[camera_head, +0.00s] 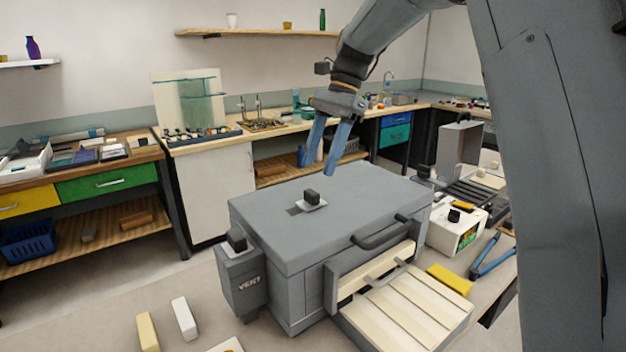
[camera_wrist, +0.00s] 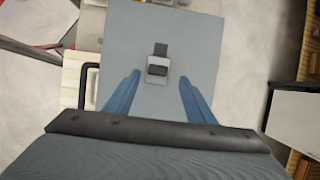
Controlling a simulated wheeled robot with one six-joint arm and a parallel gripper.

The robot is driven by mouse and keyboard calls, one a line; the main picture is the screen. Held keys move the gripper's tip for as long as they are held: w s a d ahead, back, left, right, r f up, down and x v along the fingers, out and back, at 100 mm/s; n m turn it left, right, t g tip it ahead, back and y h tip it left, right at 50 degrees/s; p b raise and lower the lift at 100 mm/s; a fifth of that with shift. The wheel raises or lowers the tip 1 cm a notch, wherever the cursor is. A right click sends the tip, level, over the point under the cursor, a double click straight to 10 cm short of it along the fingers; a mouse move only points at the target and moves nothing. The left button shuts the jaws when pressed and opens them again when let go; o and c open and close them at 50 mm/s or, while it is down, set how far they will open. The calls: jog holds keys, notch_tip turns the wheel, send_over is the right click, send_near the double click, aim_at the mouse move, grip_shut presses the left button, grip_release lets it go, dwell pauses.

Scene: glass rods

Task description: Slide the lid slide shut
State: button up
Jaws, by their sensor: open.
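The lid slide (camera_head: 313,205) is a small pale plate with a dark block-shaped knob, on top of a grey kiln-like box (camera_head: 265,215). A dark patch, seemingly the uncovered part of an opening, shows beside the plate, on its left in the head view. In the wrist view the slide (camera_wrist: 157,70) is near the middle, with the dark patch just above it. My gripper (camera_head: 318,170) has blue fingers, open and empty, pointing down above the box's top and apart from the slide. In the wrist view its fingertips (camera_wrist: 160,77) lie either side of the knob.
A yellow block (camera_head: 449,279) lies to the right. The grey top is otherwise clear.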

aim_at(312, 192)
jog(key=x, duration=0.1)
jog(key=p+x, duration=0.1)
jog(key=x, duration=0.3)
jog(key=shift+d, duration=0.3)
jog(key=shift+p+x, duration=0.35)
jog(key=shift+x, duration=0.6)
jog(key=shift+c, duration=0.4)
jog(key=shift+r, duration=0.1)
grip_shut()
